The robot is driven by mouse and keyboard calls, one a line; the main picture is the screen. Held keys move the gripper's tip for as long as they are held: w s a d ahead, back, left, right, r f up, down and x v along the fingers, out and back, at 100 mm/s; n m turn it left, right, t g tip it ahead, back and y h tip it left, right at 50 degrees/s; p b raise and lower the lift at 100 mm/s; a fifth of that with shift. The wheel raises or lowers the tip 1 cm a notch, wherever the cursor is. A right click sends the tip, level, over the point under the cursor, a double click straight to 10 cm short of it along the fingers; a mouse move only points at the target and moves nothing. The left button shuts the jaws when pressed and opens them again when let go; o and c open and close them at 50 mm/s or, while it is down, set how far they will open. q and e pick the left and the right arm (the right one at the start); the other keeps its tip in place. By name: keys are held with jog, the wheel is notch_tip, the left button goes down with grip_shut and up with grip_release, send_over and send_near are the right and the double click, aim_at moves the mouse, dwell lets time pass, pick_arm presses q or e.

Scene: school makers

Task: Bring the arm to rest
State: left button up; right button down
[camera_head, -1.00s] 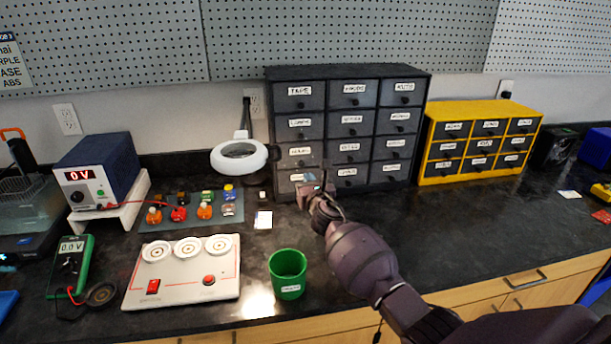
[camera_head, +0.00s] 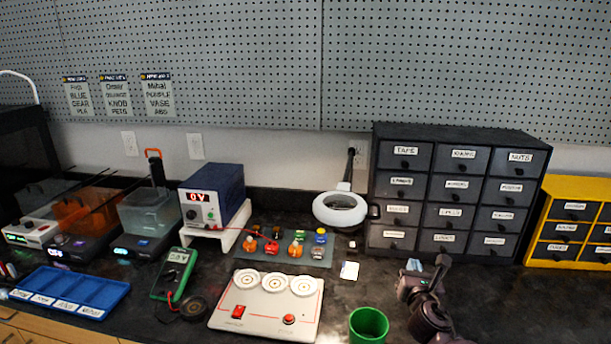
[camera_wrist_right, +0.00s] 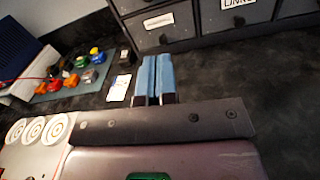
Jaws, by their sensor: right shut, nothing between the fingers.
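My right gripper (camera_head: 414,268) is above the black worktop, in front of the grey drawer cabinet (camera_head: 455,192) and behind and right of the green cup (camera_head: 368,325). In the right wrist view its two blue fingers (camera_wrist_right: 155,78) lie close together, with nothing between them. The drawer cabinet (camera_wrist_right: 215,25) shows beyond the fingertips, apart from them. My left gripper is in neither view.
A white panel with three round sockets (camera_head: 230,318) lies left of the cup. Yellow drawers (camera_head: 572,222) are at right.

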jog(key=s+f+m+g, duration=0.1)
jog(key=s+m, duration=0.2)
jog(key=s+d+f+m+g+h, duration=0.1)
jog(key=s+f+m, duration=0.1)
jog(key=s+m, duration=0.1)
jog(key=s+f+m+g+h, duration=0.1)
jog(key=s+f+m, duration=0.1)
jog(key=s+m, duration=0.2)
jog(key=shift+s+d+f+g, duration=0.2)
jog(key=shift+s+d+g, duration=0.2)
jog(key=s+a+f+m+g+y, duration=0.15)
jog(key=s+m+g, duration=0.25)
jog(key=s+m, duration=0.55)
jog(key=s+a+m+g+y, duration=0.25)
jog(key=s+m, duration=0.25)
jog(key=s, duration=0.9)
jog(key=s+a+f+m+g+y, duration=0.1)
jog(key=s+a+m+g, duration=0.35)
jog(key=s, duration=0.75)
jog(key=w+d+f+m+t, duration=0.1)
jog(key=w+f+m+t, duration=0.1)
jog(key=w+f+t, duration=0.6)
jog(key=shift+d+f+y, duration=0.25)
jog(key=shift+f+y, duration=0.05)
jog(key=shift+f, duration=0.6)
